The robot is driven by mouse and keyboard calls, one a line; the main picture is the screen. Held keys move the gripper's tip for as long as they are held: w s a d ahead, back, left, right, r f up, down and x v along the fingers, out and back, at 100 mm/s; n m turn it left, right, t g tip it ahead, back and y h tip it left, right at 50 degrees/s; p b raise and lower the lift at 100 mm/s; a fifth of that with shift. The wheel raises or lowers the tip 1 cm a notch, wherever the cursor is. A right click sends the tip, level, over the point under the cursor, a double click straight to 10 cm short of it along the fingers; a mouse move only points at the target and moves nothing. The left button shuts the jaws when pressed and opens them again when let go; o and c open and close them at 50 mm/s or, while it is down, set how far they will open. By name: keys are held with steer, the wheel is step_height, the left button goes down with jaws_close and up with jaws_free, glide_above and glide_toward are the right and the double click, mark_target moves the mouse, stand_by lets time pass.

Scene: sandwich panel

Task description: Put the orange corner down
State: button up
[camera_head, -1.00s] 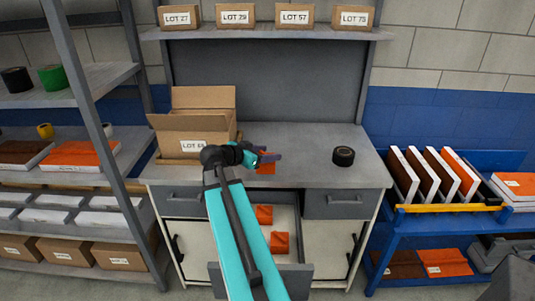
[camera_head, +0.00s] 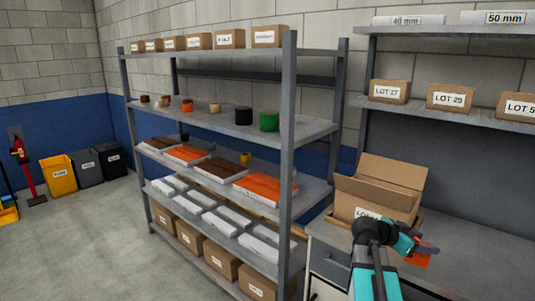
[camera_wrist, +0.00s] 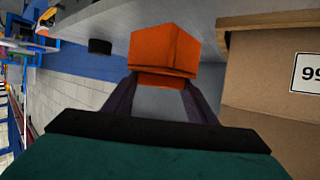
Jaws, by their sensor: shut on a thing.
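The orange corner (camera_wrist: 163,50) is held between the fingertips of my gripper (camera_wrist: 160,88) in the wrist view. In the head view my gripper (camera_head: 428,249) is at the right, over the grey workbench (camera_head: 480,262), with part of the orange corner (camera_head: 418,261) showing beside the fingers. My gripper is shut on the corner. Whether the corner touches the bench top cannot be told. An open cardboard box (camera_head: 380,190) with a label stands just behind and left of my gripper, and its side (camera_wrist: 265,85) fills the right of the wrist view.
A grey shelf rack (camera_head: 287,150) stands left of the bench, holding tape rolls, orange and brown panels and cartons. A shelf with lot boxes (camera_head: 450,97) hangs above the bench. A black roll (camera_wrist: 100,47) shows in the wrist view.

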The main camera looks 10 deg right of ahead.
steer(key=w+a+r+n+t+y, duration=0.15)
steer(key=w+a+n+t, duration=0.25)
steer(key=w+a, duration=0.55)
steer(key=w+a+n+t+y, duration=0.2)
steer(key=w+a+n+t, duration=0.25)
steer(key=a, duration=1.05)
steer(key=w+a+r+n+t+y, duration=0.1)
steer(key=w+a+n+t+y, duration=0.15)
steer(key=w+a, duration=0.8)
steer(key=a+r+n+t+y, duration=0.1)
steer(key=a+r+n+y, duration=0.2)
steer(key=a, duration=0.3)
steer(key=w+a+r+n+t+y, duration=0.1)
steer(key=a+r+n+t+y, duration=0.1)
steer(key=a+n+y, duration=0.2)
steer(key=a, duration=0.3)
steer(key=shift+w+r, duration=0.3)
steer(key=shift+r, duration=0.1)
steer(key=shift+a, duration=0.2)
